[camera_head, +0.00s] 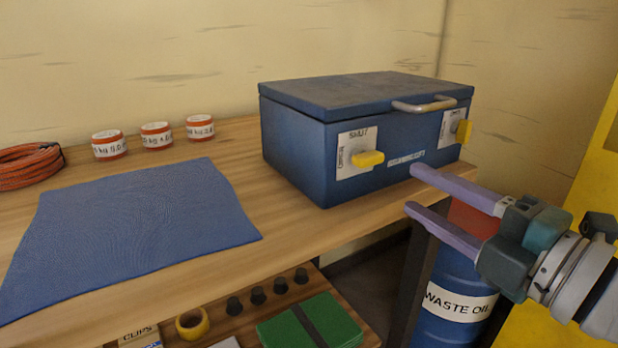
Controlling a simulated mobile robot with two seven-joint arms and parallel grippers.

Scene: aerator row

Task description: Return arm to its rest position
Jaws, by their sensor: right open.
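My right gripper (410,189) is open and empty, with its two purple fingers pointing left at the right end of the wooden bench (215,264). It is in front of the blue box (310,155) and appears apart from it. The box has a closed lid with a metal handle (424,104) and two yellow latches, a left one (367,159) and a right one (463,131). My left gripper is not in view.
A blue mat (130,232) lies on the bench. Three orange-and-white tins (156,136) and a coiled orange cord (28,166) are behind it. A waste oil drum (452,290) stands below my gripper. A lower shelf holds yellow tape (180,325) and a green case (340,328).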

